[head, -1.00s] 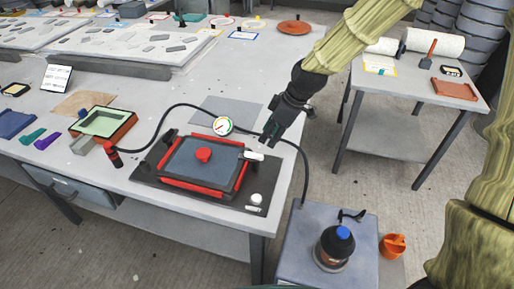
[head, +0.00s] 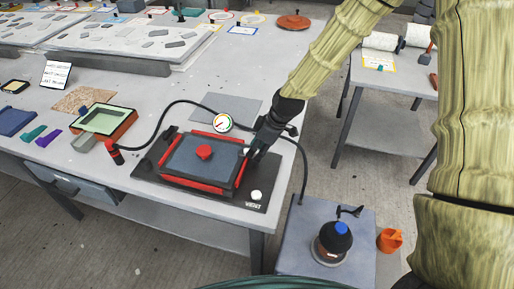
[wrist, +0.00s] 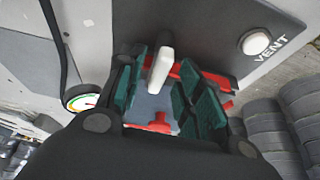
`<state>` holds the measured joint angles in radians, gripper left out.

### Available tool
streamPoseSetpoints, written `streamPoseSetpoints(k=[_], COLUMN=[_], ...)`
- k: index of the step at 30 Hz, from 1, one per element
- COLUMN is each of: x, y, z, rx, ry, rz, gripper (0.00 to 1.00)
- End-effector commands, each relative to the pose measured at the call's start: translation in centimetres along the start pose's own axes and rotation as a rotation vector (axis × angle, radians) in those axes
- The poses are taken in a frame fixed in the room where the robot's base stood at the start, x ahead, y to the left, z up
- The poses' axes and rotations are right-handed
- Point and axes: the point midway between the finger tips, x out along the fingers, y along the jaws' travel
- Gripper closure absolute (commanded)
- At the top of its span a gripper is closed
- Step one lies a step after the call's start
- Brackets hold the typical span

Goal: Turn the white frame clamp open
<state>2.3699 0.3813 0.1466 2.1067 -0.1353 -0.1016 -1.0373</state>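The white frame clamp (wrist: 160,70) is a short white lever at the red frame's edge, seen upright in the wrist view. My gripper (wrist: 165,95) is open, with a green-padded finger on each side of the lever. I cannot tell whether either pad touches it. In the head view my gripper (head: 250,158) is low over the right side of the red frame (head: 191,186) and hides most of the clamp. The frame surrounds a dark grey panel (head: 185,160) with a red knob (head: 204,152) on it.
A white VENT button (head: 256,195) sits on the dark base plate near the frame's front right corner. A round gauge (head: 222,122) and a black hose (head: 160,118) are behind the frame.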

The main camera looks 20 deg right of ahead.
Motion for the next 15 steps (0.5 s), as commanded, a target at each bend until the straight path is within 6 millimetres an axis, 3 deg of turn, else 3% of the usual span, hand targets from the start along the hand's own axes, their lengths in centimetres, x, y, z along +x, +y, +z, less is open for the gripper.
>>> streamPoseSetpoints(k=[12,15], x=[0.44,0.44], y=[0.00,0.00], z=[0.00,0.00], rx=[0.000,0.000], ry=[0.000,0.000], rz=[0.001,0.001], gripper=[0.64,0.81])
